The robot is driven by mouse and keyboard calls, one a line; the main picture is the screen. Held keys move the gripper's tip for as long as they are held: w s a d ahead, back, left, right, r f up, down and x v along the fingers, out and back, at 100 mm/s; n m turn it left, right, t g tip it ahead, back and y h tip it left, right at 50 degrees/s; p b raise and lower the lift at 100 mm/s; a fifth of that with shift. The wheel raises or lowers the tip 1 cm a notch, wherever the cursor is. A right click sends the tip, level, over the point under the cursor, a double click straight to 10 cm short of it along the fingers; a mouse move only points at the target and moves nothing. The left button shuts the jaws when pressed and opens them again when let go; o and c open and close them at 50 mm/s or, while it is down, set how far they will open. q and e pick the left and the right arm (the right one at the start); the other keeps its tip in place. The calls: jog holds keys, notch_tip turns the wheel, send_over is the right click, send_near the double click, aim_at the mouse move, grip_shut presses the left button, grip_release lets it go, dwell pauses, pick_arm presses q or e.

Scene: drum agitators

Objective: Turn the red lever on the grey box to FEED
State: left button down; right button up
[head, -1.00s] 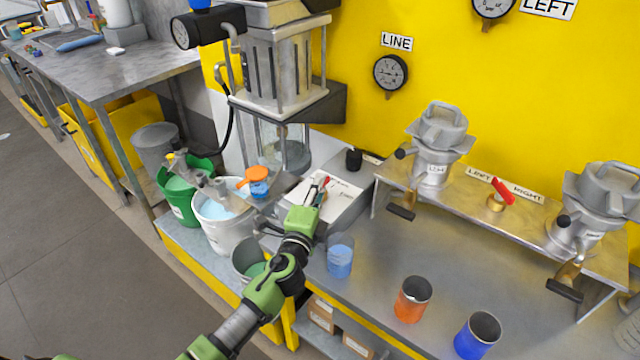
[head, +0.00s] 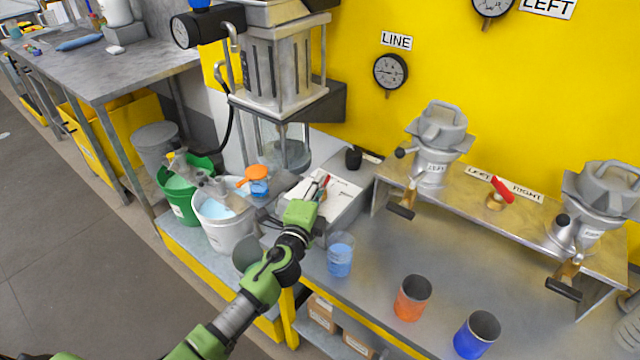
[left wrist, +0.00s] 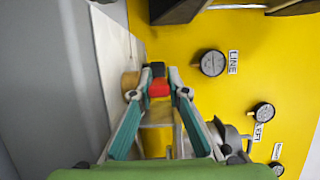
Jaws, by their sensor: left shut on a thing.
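The grey box (head: 347,207) stands on the bench below the glass cylinder, with a pale plate on top whose lettering is too small to read. The red lever (head: 325,181) shows as a small red piece at my left gripper (head: 317,186). In the left wrist view, the red lever (left wrist: 158,88) sits between the two fingertips of my left gripper (left wrist: 158,93), which is shut on it. The gripper hides part of the plate and the lever's base, so I cannot tell which mark the lever points to. My right gripper is not in view.
A black knob (head: 354,158) stands at the box's back edge. A clear cup of blue liquid (head: 340,256) is close to my left wrist. A white bucket (head: 224,232) and green bucket (head: 180,200) stand left. Another red lever (head: 502,189) is on the metal shelf.

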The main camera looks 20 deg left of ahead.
pick_arm(q)
jog(key=m+h, duration=0.2)
jog(key=h, duration=0.1)
jog(key=shift+a, duration=0.15)
jog(key=m+g+h, duration=0.1)
jog(key=m+h, duration=0.1)
jog(key=h, duration=0.1)
jog(key=shift+f+m+h+b, duration=0.15)
jog(key=shift+m+h+b, duration=0.15)
jog(key=shift+h, duration=0.1)
jog(key=m+g+h+b, duration=0.2)
jog(key=m+h+b, duration=0.1)
jog(key=h, duration=0.1)
jog(key=shift+g, duration=0.4)
jog(key=shift+m+g+h+b, duration=0.45)
jog(key=shift+m+g+h, duration=0.05)
jog(key=shift+h, duration=0.2)
jog(key=c, duration=2.2)
grip_release()
jog(key=shift+c, duration=0.2)
